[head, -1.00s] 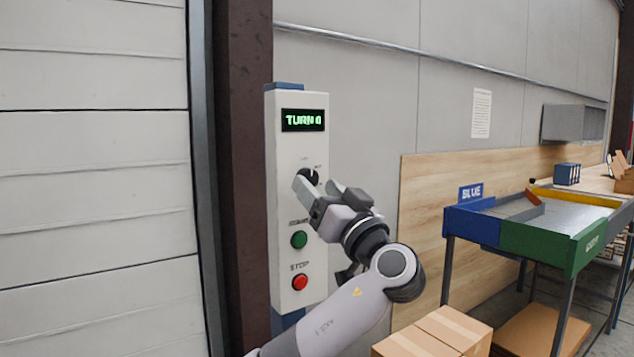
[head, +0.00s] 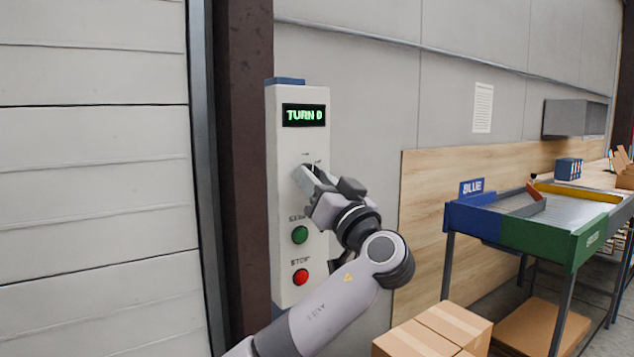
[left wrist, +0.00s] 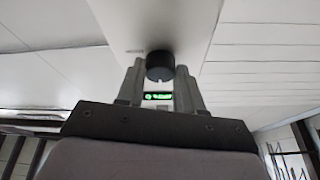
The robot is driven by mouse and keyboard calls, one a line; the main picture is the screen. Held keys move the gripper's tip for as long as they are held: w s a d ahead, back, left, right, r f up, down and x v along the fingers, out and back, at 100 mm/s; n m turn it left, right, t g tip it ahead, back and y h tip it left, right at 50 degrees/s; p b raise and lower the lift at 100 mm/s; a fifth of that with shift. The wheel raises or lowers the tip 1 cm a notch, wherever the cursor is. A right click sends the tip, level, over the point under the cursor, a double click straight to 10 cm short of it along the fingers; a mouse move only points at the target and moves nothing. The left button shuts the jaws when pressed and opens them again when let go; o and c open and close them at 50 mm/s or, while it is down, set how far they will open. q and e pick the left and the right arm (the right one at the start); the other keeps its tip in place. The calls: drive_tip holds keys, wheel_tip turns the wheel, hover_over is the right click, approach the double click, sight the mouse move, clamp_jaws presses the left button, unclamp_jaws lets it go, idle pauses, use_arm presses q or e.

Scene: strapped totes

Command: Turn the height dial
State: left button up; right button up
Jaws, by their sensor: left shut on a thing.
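The white control panel (head: 285,210) hangs on the wall, with a display (head: 304,115) in green letters reading "TURN" and a character like 0. The height dial is a black round knob (left wrist: 160,66); in the head view my fingers hide nearly all of it. My left gripper (head: 311,177) reaches the panel from the lower right and is shut on the dial. In the left wrist view its fingers (left wrist: 160,74) stand on either side of the knob. My right gripper is not in view.
Below the dial are a green button (head: 299,235) and a red stop button (head: 301,277). A dark post (head: 246,180) and a white slatted door (head: 95,180) stand left. Cardboard boxes (head: 452,324) and a blue-green sorting table (head: 537,243) stand right.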

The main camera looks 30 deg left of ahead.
use_arm(q)
drive_tip(key=shift+s+a+r+m+t+h+p, duration=0.15)
drive_tip(key=shift+m+t+h+p, duration=0.65)
drive_tip(key=shift+m+p, duration=1.3)
drive_tip(key=shift+s+d+r+m+t+h+p, duration=0.1)
drive_tip(key=shift+m+t+h+p, duration=0.75)
drive_tip(key=shift+m, duration=2.1)
drive_tip(key=shift+s+a+r+m+t+h+p, duration=0.15)
drive_tip(key=shift+m+t+h+p, duration=0.2)
drive_tip(key=shift+m+h+p, duration=1.35)
drive_tip(key=shift+f+m+y, duration=0.15)
drive_tip(key=shift+m+y, duration=0.4)
drive_tip(key=shift+m, duration=0.3)
drive_tip(key=o, duration=1)
drive_tip(key=shift+o, duration=0.2)
drive_tip(key=shift+d, duration=0.1)
